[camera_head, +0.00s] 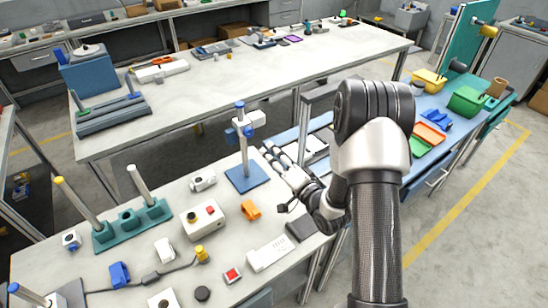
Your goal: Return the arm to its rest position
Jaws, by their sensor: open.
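My arm (378,155) rises from the bottom right and bends down to the left over the near workbench (150,245). My gripper (275,160) is at its end, pointing toward the upper left, close to the right side of a blue-based stand (247,177) in this view. The gripper is open, with nothing seen in it. Its finger details are small and partly hidden by the wrist. The stand has an upright post with blue and white parts near its top.
The near bench also holds a green base with tilted pale posts (131,226), a white box with a red button (204,217), an orange piece (250,210) and a dark block (300,230). A blue bench with coloured trays (430,136) is at right. Floor (455,235) is clear at right.

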